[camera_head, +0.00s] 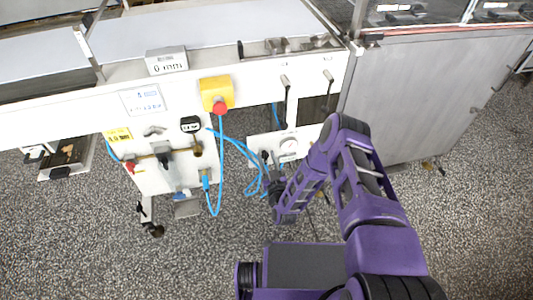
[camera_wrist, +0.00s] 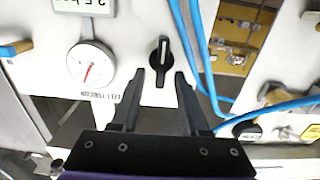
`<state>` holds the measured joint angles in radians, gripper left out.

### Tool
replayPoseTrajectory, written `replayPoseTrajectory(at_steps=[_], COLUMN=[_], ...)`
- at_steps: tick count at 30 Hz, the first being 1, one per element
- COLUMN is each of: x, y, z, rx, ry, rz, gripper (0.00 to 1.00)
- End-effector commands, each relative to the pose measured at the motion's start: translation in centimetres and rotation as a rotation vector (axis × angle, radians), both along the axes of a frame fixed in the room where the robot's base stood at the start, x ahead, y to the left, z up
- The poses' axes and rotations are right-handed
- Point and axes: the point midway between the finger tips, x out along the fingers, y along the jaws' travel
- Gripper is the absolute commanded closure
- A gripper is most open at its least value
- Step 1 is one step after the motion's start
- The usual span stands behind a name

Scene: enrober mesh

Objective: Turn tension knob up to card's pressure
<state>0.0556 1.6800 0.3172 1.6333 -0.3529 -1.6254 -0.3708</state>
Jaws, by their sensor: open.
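The tension knob (camera_wrist: 161,60) is black with a pale line and sits on a white panel in the wrist view. My gripper (camera_wrist: 159,76) is open, its two black fingers pointing at the knob from below, one toward each side; I cannot tell whether they touch it. A round white gauge (camera_wrist: 91,67) with a red needle is left of the knob, beside a belt tension label (camera_wrist: 105,93). The card (camera_wrist: 84,4) above it is cut off by the frame and seems to read 2.5. In the head view my gripper (camera_head: 275,188) is just below the gauge (camera_head: 289,144); the knob is unclear there.
Blue hoses (camera_wrist: 206,60) run right of the knob in the wrist view. In the head view, blue hoses (camera_head: 219,170) hang left of my gripper, under a yellow box with a red button (camera_head: 220,106). A steel cabinet (camera_head: 425,95) stands at the right. The speckled floor is open below.

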Motion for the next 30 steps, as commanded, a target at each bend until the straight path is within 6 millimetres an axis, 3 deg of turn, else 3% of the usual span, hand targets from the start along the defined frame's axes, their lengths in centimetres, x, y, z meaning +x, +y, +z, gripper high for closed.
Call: replayPoseTrajectory(at_steps=[10, 18, 30], x=[-0.10, -0.09, -0.23], y=[0.05, 0.04, -0.04], z=[0.00, -0.02, -0.37], rx=[0.000, 0.000, 0.002], ry=[0.000, 0.001, 0.011], rz=[0.000, 0.000, 0.000], gripper=[0.55, 1.00, 1.00])
